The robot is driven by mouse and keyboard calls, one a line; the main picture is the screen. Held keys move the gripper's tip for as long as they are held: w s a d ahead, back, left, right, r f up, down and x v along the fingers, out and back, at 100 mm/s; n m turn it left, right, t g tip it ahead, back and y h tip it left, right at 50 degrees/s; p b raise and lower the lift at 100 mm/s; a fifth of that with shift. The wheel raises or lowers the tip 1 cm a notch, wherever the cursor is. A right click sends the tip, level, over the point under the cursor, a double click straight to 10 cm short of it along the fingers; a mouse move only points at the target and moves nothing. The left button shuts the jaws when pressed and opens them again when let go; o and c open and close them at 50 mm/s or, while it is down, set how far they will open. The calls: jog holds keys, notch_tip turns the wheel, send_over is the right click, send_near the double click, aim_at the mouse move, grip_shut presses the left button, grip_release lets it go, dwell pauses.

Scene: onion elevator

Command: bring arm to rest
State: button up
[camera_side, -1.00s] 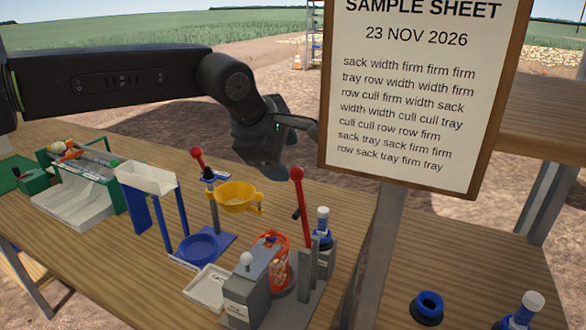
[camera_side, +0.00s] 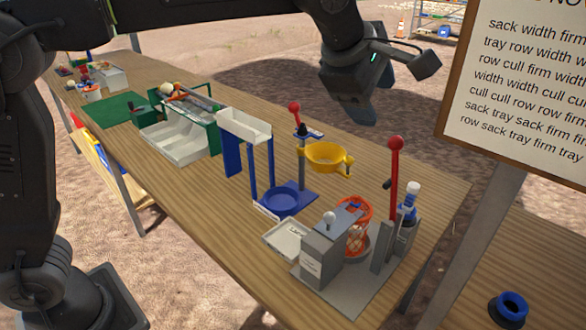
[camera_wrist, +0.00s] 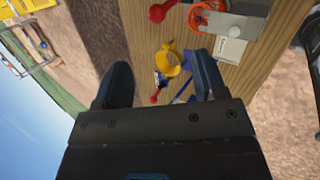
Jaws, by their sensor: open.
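My gripper (camera_side: 362,108) hangs in the air above and behind the far edge of the wooden bench in the side view, apart from everything on it. In the wrist view my gripper (camera_wrist: 160,85) shows two dark fingers spread apart with nothing between them. The yellow bowl (camera_side: 326,157) on its blue stand lies below and left of the gripper in the side view. The yellow bowl (camera_wrist: 171,64) also shows beyond the fingers in the wrist view.
The bench (camera_side: 210,240) carries a white trough on blue legs (camera_side: 243,126), a red-knobbed lever (camera_side: 394,170), an orange basket (camera_side: 357,215) and a green-framed machine (camera_side: 190,120). A sample sheet board (camera_side: 520,110) stands at the right. Open ground lies behind the bench.

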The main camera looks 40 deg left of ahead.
jog(key=s+a+f+m+y, duration=0.1)
jog(key=s+a+f+m, duration=0.2)
jog(key=s+a+m, duration=0.9)
jog(key=s+a+f+m, duration=0.3)
jog(key=s+f, duration=0.1)
jog(key=s, duration=0.3)
jog(key=s+a+f+m+g, duration=0.1)
jog(key=s+a+f+m, duration=0.3)
jog(key=s, duration=0.3)
jog(key=shift+a+f+y, duration=0.2)
jog(key=shift+f+y, duration=0.1)
jog(key=shift+f, duration=0.3)
